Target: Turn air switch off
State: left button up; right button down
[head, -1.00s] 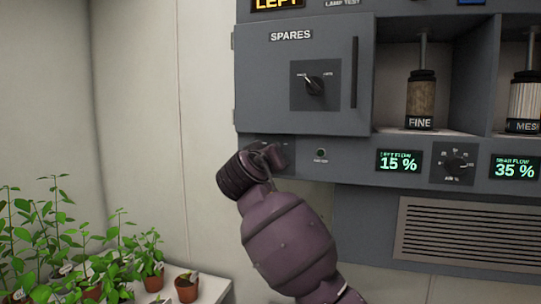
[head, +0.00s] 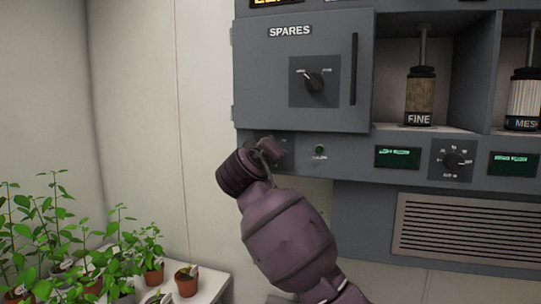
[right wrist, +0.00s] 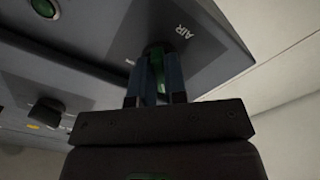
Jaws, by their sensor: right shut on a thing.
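The air switch (right wrist: 153,48) is a dark knob on the grey panel beside an "AIR" label in the right wrist view. My right gripper (right wrist: 157,78) is shut on it, with one finger on each side and something green between them. In the head view my right gripper (head: 266,150) is at the panel's lower left corner, below the "SPARES" door, and mostly hides the switch. A round indicator lamp (head: 320,151) sits just right of it; it looks unlit in the head view. Two displays (head: 397,157) (head: 513,164) are dim and show no readable number. My left gripper is not in view.
The closed "SPARES" door (head: 300,80) has its own knob (head: 314,82). Another dial (head: 452,160) sits between the displays. Filters marked "FINE" (head: 420,95) and "MESH" stand in open bays. Potted plants (head: 80,250) stand at the lower left.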

jog(key=shift+f, duration=0.1)
jog(key=c, duration=1.1)
grip_release()
jog(key=shift+c, duration=0.2)
jog(key=shift+s, duration=0.1)
jog(key=b+v, duration=0.2)
jog(key=v, duration=0.8)
jog(key=shift+s+a+b, duration=0.15)
jog(key=shift+s+b, duration=0.2)
